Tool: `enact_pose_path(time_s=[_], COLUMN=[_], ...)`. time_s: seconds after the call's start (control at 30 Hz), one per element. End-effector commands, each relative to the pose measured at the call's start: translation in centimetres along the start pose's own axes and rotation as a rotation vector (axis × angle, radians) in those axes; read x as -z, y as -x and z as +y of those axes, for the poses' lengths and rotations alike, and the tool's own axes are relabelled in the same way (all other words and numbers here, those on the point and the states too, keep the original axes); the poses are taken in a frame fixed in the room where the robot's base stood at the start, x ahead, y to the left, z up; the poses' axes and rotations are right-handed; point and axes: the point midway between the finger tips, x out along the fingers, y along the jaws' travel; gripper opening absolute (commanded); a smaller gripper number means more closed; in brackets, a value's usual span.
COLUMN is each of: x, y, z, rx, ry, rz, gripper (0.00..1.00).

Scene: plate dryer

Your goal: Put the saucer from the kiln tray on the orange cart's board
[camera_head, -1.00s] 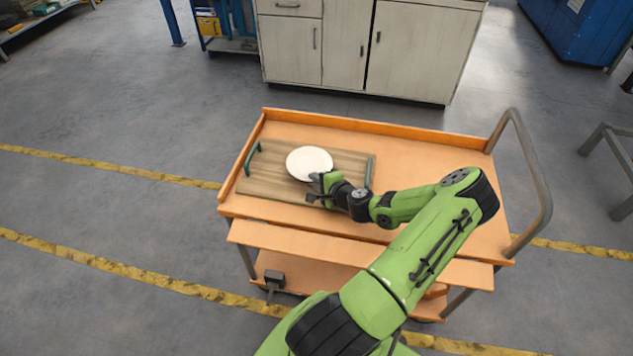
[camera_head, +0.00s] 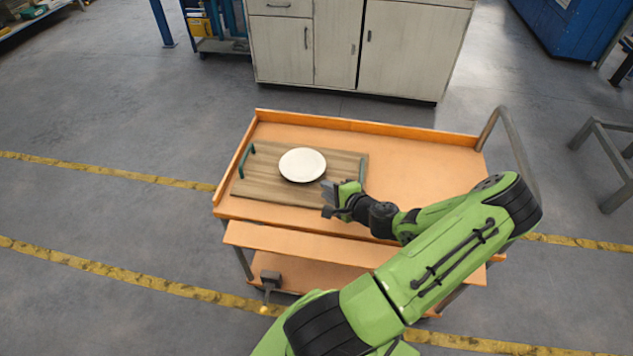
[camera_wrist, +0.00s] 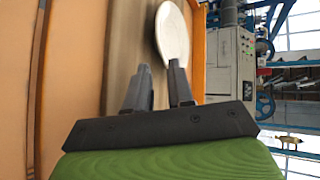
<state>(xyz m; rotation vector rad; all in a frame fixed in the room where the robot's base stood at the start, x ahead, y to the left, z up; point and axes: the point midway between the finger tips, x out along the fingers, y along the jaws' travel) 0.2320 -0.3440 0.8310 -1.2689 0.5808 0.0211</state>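The white saucer (camera_head: 302,165) lies flat on the wooden board (camera_head: 262,190) with green handles, on top of the orange cart (camera_head: 425,160). My gripper (camera_head: 328,192) is over the board's near right part, to the right of and nearer than the saucer, and apart from it. In the wrist view the two fingers of my gripper (camera_wrist: 160,85) stand apart with nothing between them. The saucer (camera_wrist: 172,35) shows just beyond the fingertips there, and the board (camera_wrist: 125,45) is beside it. No kiln tray can be made out.
The cart has a raised back rim (camera_head: 370,127) and a grey push handle (camera_head: 515,135) at right. A pale cabinet (camera_head: 360,45) stands behind it. A grey metal frame (camera_head: 605,140) stands at far right. The cart top right of the board is clear.

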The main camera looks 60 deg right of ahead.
Motion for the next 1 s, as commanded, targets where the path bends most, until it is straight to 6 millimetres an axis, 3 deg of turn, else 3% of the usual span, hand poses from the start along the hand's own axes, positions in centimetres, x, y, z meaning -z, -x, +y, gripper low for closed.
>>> enact_pose_path(time_s=[0.1, 0.2, 0.37, 0.47, 0.6, 0.77, 0.87, 1.0], x=[0.1, 0.0, -0.1, -1.8, -8.2, -15.8, -20.4, -26.4], y=[1.9, 2.4, 2.4, 1.8, 0.8, 2.0, 4.2, 9.0], z=[0.0, 0.0, 0.0, -0.3, -1.0, -2.2, -3.9, -6.9], rx=[-0.001, 0.0, -0.002, -0.05, -0.233, -0.464, -0.579, -0.652], ry=[-0.001, 0.001, 0.005, 0.081, 0.373, 0.796, 1.079, 1.443], rz=[0.001, 0.0, -0.004, -0.062, -0.275, -0.507, -0.603, -0.654], gripper=[0.22, 0.22, 0.22, 0.22, 0.22, 0.22, 0.22, 0.22])
